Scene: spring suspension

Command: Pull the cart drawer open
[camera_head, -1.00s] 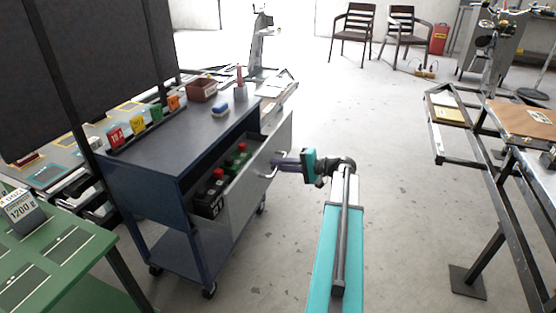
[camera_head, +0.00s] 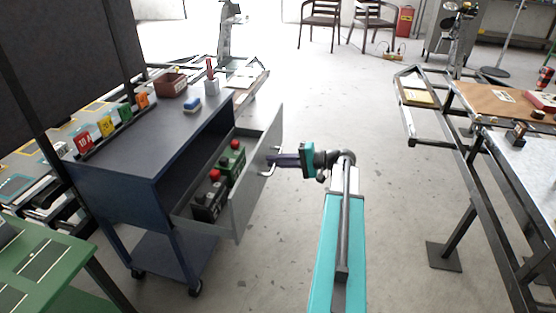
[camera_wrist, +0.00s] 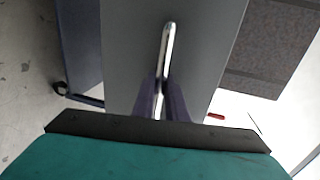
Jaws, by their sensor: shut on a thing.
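The blue cart (camera_head: 150,165) stands left of centre in the head view. Its grey drawer (camera_head: 258,170) is pulled out to the right, with dark and green bottle-like items with red tops (camera_head: 232,160) inside. My gripper (camera_head: 276,160) is shut on the drawer's metal handle, which is partly hidden by the fingers. In the wrist view the handle (camera_wrist: 168,45) runs up from between the fingers (camera_wrist: 163,98), in front of the grey drawer face (camera_wrist: 205,50).
A green table (camera_head: 40,262) is at front left, a metal-framed workbench (camera_head: 480,190) at right. The floor between is clear.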

